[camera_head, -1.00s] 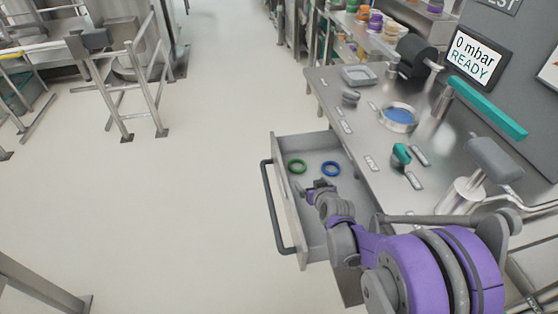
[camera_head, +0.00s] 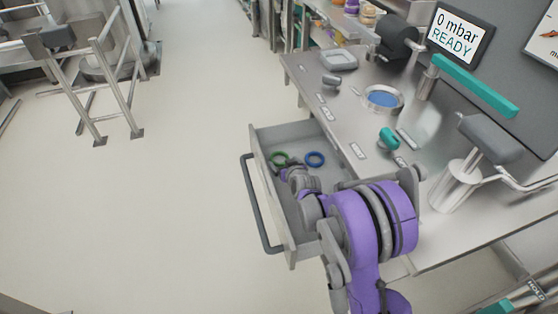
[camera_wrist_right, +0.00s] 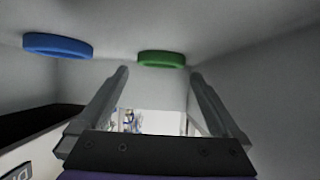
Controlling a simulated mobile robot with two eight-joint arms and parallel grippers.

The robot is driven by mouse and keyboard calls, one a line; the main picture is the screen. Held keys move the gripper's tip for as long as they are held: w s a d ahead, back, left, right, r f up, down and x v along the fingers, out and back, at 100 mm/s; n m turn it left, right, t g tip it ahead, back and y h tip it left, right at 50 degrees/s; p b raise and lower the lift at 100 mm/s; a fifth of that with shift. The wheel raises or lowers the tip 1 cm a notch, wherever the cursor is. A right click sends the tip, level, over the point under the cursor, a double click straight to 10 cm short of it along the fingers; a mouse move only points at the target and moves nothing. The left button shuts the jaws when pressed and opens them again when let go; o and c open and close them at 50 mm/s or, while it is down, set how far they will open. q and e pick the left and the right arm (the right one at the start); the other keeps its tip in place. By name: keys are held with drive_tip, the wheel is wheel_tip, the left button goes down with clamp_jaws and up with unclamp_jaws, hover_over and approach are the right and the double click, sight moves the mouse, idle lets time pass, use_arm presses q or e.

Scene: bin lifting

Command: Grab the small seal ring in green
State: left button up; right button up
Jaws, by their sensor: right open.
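The green seal ring (camera_head: 279,158) lies flat on the floor of the open drawer (camera_head: 287,242), near its far left corner. In the right wrist view the green ring (camera_wrist_right: 162,58) sits ahead of the finger tips, roughly between their lines and nearer the right finger. My right gripper (camera_head: 284,172) is inside the drawer, just in front of the green ring and partly hiding it. In the wrist view the right gripper (camera_wrist_right: 160,75) is open with nothing between its fingers. My left gripper is not in view.
The drawer handle (camera_head: 260,205) sticks out to the left. The steel bench (camera_head: 335,110) stands to the right. Open floor lies left.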

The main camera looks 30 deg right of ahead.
sight(277, 164)
drive_tip(key=x, duration=0.3)
drive_tip(key=shift+w+f+b, duration=0.2)
drive_tip(key=shift+w+b, duration=0.05)
drive_tip(key=shift+b, duration=0.15)
drive_tip(key=c, duration=1.2)
drive_tip(key=shift+r, duration=0.1)
